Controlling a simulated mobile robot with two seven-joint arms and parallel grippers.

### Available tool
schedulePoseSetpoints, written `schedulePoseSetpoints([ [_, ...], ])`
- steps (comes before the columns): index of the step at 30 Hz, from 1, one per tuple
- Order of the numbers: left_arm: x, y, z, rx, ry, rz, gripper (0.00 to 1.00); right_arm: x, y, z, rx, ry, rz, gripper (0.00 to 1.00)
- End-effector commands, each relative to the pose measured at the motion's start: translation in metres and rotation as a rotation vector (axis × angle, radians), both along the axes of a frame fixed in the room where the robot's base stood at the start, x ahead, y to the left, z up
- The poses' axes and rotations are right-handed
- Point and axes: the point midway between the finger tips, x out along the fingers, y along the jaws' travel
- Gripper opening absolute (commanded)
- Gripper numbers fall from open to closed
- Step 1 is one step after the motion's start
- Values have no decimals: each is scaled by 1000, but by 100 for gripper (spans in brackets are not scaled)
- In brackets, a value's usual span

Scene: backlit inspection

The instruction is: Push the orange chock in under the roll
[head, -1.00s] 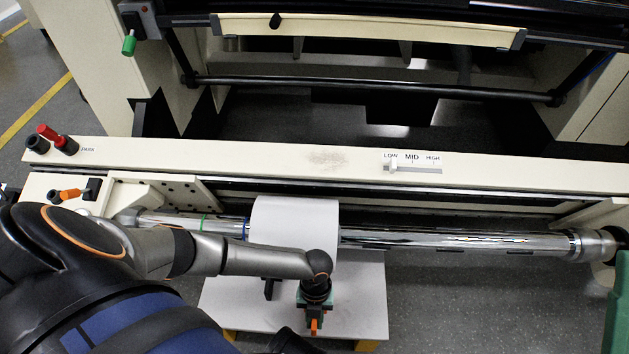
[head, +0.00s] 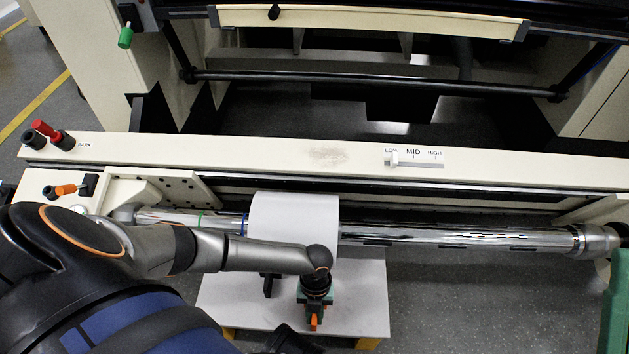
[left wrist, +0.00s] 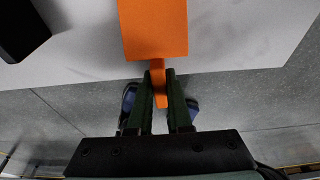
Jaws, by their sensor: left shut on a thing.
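The white roll (head: 293,222) sits around a shiny metal shaft above a pale board. The orange chock (left wrist: 155,28) fills the upper middle of the left wrist view, over the pale board. My left gripper (left wrist: 159,76) is shut on the narrow tab at the chock's near end. In the head view my left gripper (head: 314,312) hangs just in front of the roll, over the board. Only a small orange piece shows there; the rest of the chock is hidden. I cannot tell whether the chock touches the roll. My right gripper is not in view.
The pale board (head: 362,300) has free room right of the gripper. A black block (head: 269,286) stands left of it, under the roll's front. The bare shaft (head: 455,237) runs right. A cream rail (head: 250,151) with a slider lies behind. Something green (head: 614,310) is at the right edge.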

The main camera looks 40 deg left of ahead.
Motion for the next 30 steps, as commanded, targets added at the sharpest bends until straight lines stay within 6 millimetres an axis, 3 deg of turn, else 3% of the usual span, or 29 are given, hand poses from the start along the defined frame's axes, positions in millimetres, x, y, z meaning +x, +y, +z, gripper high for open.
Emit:
schedulePoseSetpoints([
  [8, 1, 0, 0, 0, -1, 0, 0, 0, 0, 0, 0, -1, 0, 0],
  [9, 1, 0, 0, 0, -1, 0, 20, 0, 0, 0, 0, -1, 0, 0],
  [18, 1, 0, 0, -1, -1, -1, 52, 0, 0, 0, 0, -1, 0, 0],
  [26, 0, 0, 0, -1, -1, -1, 52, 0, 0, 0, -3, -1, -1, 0],
  [30, 4, 2, 16, 0, -2, -1, 52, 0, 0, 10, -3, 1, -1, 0],
])
